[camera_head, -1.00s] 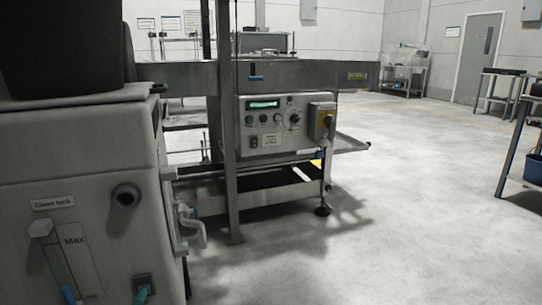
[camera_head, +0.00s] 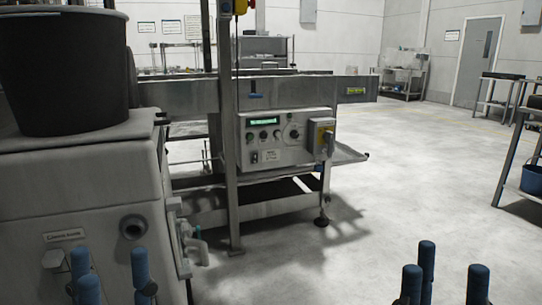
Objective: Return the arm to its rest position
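My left gripper (camera_head: 112,277) shows at the bottom left of the head view, its blue fingertips pointing up and spread apart. It is open with nothing visible between the fingers, and it appears in front of the grey tank housing (camera_head: 85,190). My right gripper (camera_head: 446,280) shows at the bottom right, also with blue fingertips up and apart, over clear floor. It is open and empty. Both wrists and the rest of both arms are below the picture edge.
The washer's control panel (camera_head: 278,138) stands ahead, with a steel post (camera_head: 228,180) in front. A black bin (camera_head: 65,75) sits on the tank housing. A side table (camera_head: 516,175) with a blue bucket (camera_head: 531,180) is at the right. The floor (camera_head: 400,190) between is clear.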

